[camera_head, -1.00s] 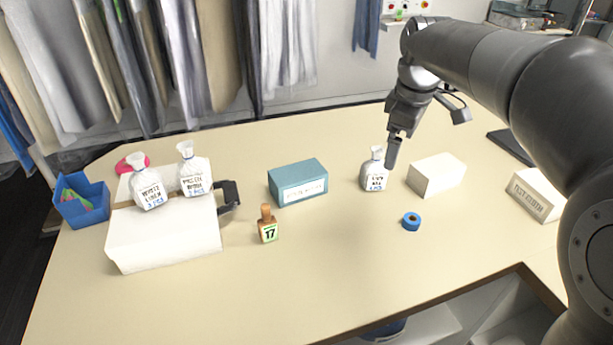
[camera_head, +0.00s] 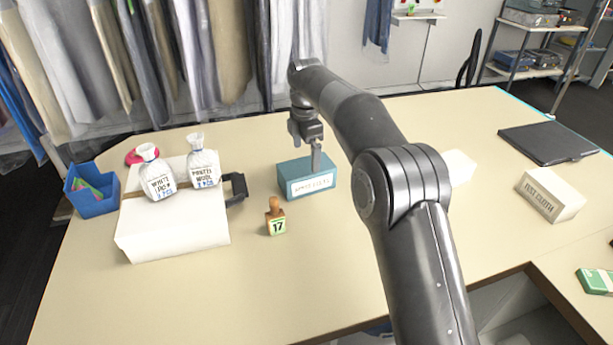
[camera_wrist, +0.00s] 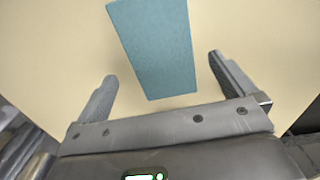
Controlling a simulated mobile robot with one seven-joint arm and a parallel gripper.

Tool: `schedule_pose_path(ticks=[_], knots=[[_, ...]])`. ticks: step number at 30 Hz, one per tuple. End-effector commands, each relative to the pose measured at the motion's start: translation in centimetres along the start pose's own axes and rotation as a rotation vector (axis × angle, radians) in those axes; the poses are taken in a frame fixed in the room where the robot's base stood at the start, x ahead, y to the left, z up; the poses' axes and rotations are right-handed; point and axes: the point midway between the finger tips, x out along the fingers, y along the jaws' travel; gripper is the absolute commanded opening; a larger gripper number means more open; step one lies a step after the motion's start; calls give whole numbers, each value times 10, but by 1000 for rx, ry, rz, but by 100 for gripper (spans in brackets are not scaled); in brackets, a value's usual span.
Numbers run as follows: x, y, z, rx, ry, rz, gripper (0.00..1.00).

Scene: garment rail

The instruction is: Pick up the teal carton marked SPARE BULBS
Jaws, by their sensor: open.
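The teal carton (camera_head: 296,182) lies on the table near the middle of the head view. A white label with dark print is on its front face; the lettering is too small to read surely. In the wrist view the carton's plain teal top (camera_wrist: 155,50) runs from the upper edge to between the fingers. My gripper (camera_head: 315,168) is over the carton's right part in the head view. In the wrist view my gripper (camera_wrist: 162,82) is open, with one finger on each side of the carton's near end and gaps to both. The fingers' height against the carton is hard to tell.
A stamp marked 17 (camera_head: 276,218) stands in front of the carton. Two labelled bags, one of them here (camera_head: 158,178), sit on a white box (camera_head: 175,232) at left. A blue bin (camera_head: 92,200) is further left. My arm covers the table right of the carton.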

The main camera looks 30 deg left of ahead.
Motion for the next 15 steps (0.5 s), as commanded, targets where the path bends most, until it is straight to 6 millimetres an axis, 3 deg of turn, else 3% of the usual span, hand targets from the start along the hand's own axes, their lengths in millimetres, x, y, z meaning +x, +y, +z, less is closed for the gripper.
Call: schedule_pose_path(ticks=[6,15], knots=[[35,-1,0,2,0,-2,100],[64,-2,0,2,-1,-2,100]])
